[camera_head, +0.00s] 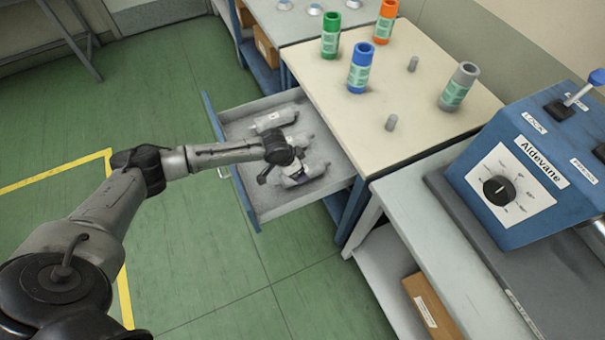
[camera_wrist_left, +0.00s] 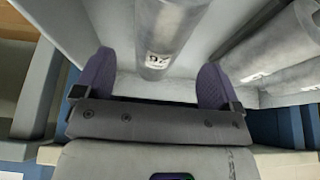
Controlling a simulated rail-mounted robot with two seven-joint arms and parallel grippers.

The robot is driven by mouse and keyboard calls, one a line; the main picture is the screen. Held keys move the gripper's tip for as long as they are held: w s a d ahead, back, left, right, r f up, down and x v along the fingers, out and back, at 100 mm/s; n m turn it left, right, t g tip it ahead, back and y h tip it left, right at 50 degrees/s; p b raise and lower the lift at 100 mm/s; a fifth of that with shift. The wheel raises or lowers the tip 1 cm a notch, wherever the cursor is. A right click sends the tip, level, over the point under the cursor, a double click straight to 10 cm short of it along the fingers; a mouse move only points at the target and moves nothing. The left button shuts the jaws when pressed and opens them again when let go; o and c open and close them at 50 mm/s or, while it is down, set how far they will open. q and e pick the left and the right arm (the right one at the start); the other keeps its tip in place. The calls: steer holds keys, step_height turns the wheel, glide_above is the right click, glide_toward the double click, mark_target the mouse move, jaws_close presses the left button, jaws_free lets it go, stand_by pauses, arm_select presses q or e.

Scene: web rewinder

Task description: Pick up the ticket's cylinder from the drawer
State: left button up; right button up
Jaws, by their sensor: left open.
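The open drawer (camera_head: 243,200) under the cream-topped table holds several grey cylinders with narrow necks. One cylinder (camera_head: 274,120) lies toward the back, and another (camera_head: 306,174) lies nearer the front, partly hidden by my gripper. My left gripper (camera_head: 284,172) is over the front part of the drawer. In the wrist view the left gripper (camera_wrist_left: 156,64) is open, with a grey cylinder (camera_wrist_left: 168,35) between and beyond its fingers. That cylinder has a small, hard-to-read white label. A second labelled cylinder (camera_wrist_left: 275,55) lies to the right. No ticket is legible. My right gripper is out of view.
Green, blue, orange and grey-topped tubes stand on the cream tabletop (camera_head: 330,85), with two small grey pegs. A blue control box (camera_head: 540,150) with a dial stands at the right. Drawer walls surround the cylinders closely.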

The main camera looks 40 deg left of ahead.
mark_target(316, 168)
arm_select(q)
steer(key=shift+b+x, duration=1.05)
steer(key=shift+x, duration=1.25)
steer(key=shift+d, duration=0.1)
steer(key=c, duration=0.9)
steer(key=shift+r, duration=0.1)
steer(key=c, duration=0.5)
